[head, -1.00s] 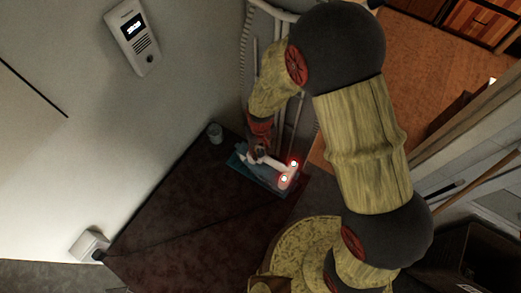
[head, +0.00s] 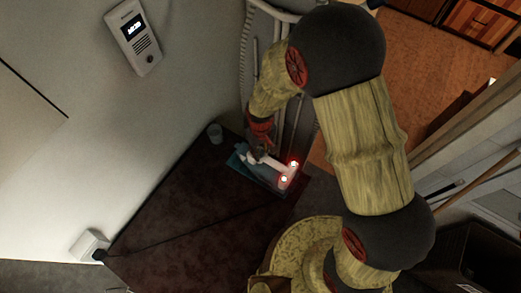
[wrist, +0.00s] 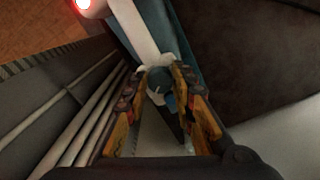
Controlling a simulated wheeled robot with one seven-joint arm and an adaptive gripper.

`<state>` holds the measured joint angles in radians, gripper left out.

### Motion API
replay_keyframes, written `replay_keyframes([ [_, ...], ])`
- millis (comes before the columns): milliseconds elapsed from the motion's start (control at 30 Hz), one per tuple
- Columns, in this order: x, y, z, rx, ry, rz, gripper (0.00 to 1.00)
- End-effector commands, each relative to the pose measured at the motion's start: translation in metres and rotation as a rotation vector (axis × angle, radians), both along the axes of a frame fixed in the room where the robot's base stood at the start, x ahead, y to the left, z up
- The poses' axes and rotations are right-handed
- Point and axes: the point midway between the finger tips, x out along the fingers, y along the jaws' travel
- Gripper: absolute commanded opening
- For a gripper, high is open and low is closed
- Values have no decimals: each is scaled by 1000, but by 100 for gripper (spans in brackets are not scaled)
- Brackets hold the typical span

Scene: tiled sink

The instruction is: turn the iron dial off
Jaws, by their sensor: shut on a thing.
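The iron (head: 242,165), with a teal and white body, lies at the far end of a dark table. Its white strip (wrist: 140,30) and teal body (wrist: 178,42) show at the top of the wrist view. A round blue-grey dial (wrist: 158,86) sits at the iron's end between my fingers. My gripper (wrist: 163,82) is shut on the dial, with one finger on each side. In the head view my gripper (head: 257,152) is small and dark over the iron. Any marking on the dial is too small to read.
Pale pipes (wrist: 85,115) run close on the left in the wrist view. A wall intercom (head: 135,35) hangs above.

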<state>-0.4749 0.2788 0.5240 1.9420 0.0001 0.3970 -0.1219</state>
Motion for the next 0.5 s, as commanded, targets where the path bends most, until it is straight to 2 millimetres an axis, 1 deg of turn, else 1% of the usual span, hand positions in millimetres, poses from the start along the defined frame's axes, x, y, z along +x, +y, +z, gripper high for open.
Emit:
replay_keyframes([
  [500, 2, -1, 0, 1, -1, 475, 0],
])
